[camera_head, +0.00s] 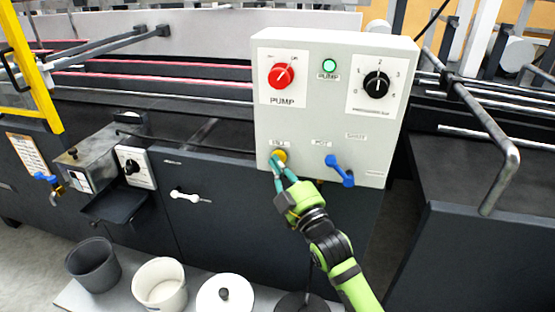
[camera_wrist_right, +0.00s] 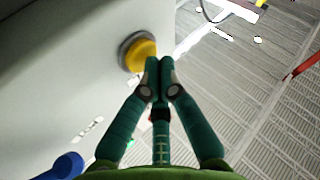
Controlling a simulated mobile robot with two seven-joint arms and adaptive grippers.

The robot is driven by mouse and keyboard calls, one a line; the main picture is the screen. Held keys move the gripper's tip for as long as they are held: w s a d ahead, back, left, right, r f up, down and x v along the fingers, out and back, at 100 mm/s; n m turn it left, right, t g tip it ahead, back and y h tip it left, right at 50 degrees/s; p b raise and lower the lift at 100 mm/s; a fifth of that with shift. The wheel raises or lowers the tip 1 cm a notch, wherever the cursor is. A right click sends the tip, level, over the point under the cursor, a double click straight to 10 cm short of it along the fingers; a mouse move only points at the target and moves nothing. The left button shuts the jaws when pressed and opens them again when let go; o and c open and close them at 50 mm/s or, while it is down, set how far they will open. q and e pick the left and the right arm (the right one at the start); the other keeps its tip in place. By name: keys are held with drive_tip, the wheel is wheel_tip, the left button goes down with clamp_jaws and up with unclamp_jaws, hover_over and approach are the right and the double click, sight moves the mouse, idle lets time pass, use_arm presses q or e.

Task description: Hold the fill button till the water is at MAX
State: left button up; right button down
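The yellow fill button (camera_head: 279,156), in a dark ring, is at the lower left of the grey control box (camera_head: 330,130), under a small label. It also shows in the right wrist view (camera_wrist_right: 141,55). My right gripper (camera_head: 277,163) is at the button, its green fingertips overlapping its lower edge. In the right wrist view its fingertips (camera_wrist_right: 160,62) are together, beside the button; I cannot tell whether they press it. Nothing is between the fingers. My left gripper is not in view. I see no water level or MAX mark.
The box carries a red pump knob (camera_head: 283,76), a lit green lamp (camera_head: 329,66), a black dial (camera_head: 376,83) and a blue lever (camera_head: 340,171) right of the button. A bent metal bar (camera_head: 490,140) juts out at right. Pots, including a white one (camera_head: 160,285), stand below left.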

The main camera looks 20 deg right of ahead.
drive_tip(key=shift+s+a+p, duration=0.45)
drive_tip(key=shift+s, duration=0.3)
drive_tip(key=s+a, duration=0.1)
drive_tip(key=s+a+p, duration=0.1)
drive_tip(key=s+p, duration=0.1)
drive_tip(key=s, duration=0.1)
drive_tip(key=shift+s+a, duration=0.1)
drive_tip(key=shift+a, duration=0.3)
drive_tip(key=shift+f, duration=0.1)
